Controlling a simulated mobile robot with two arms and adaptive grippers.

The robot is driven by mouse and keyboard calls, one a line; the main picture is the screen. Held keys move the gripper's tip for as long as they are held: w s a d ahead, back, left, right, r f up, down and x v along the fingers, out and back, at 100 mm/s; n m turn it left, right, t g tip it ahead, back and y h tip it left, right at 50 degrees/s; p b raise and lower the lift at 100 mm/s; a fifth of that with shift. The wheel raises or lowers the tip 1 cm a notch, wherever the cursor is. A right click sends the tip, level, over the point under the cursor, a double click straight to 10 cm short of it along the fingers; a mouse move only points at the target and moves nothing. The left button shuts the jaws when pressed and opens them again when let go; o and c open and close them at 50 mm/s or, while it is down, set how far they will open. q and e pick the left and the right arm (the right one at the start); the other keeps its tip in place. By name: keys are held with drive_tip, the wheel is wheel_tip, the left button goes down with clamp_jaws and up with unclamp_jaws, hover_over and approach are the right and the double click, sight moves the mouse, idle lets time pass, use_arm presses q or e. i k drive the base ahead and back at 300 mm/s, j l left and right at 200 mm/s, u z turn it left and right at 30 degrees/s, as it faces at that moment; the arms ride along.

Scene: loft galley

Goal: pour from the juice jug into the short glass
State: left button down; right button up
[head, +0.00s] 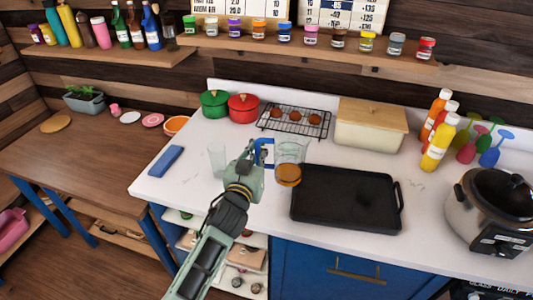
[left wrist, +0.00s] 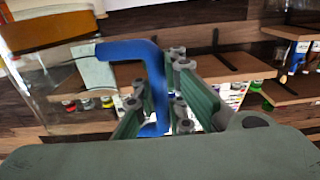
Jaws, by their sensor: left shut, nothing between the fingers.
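The juice jug (head: 291,151) is clear, with a blue handle on its left and orange juice (head: 288,177) low inside. It is at the left end of the black tray; I cannot tell whether it touches the counter. The short glass (head: 217,159) is clear, looks empty and stands on the counter left of my left gripper (head: 254,160). That gripper is shut at the jug's handle, with nothing held between its fingers. In the left wrist view the blue handle (left wrist: 154,88) crosses right by the fingers, partly hidden by them. My right gripper is not in view.
A black tray (head: 345,198) lies right of the jug. Behind are a wire rack (head: 294,121), a red pot (head: 243,107), a green pot (head: 214,103) and a bread box (head: 370,124). A blue cloth (head: 166,161) lies left of the glass. The counter's front left is clear.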

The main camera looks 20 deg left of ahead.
sight(368, 187)
drive_tip(key=l+u, duration=0.1)
drive_tip(key=l, duration=0.5)
drive_tip(key=l+u, duration=0.15)
drive_tip(key=l, duration=0.45)
drive_tip(key=l+u, duration=0.1)
drive_tip(key=l, duration=0.5)
drive_tip(key=k+l+u, duration=0.15)
drive_tip(key=l, duration=0.4)
drive_tip(key=k+l+u, duration=0.1)
drive_tip(key=l, duration=0.5)
